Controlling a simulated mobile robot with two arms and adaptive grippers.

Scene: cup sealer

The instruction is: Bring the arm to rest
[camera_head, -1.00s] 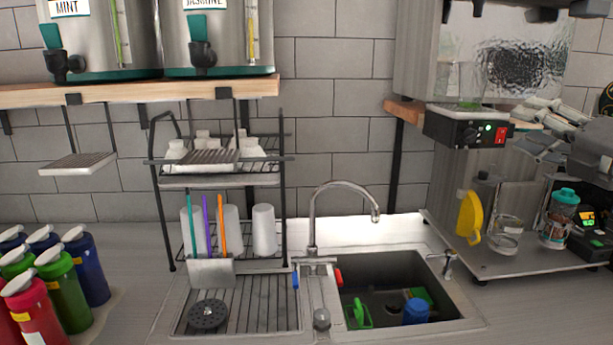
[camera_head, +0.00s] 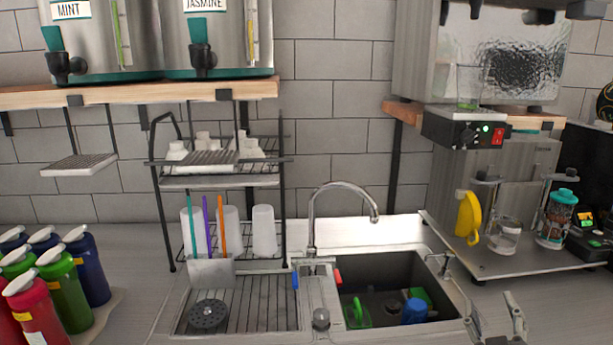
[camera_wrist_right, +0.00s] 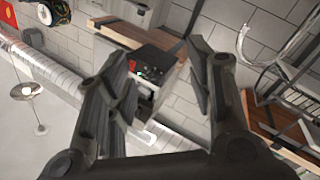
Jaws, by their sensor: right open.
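My right gripper (camera_head: 497,326) shows at the bottom edge of the head view, right of the sink, with its fingers apart and nothing between them. In the right wrist view the same gripper (camera_wrist_right: 165,80) has its two fingers spread wide and empty. It is clear of the objects on the counter. My left gripper is not in view.
A sink (camera_head: 384,273) with a curved faucet (camera_head: 343,187) is in the middle. A dish rack (camera_head: 215,180) with cups stands left of it. Coloured bottles (camera_head: 65,272) stand at the left.

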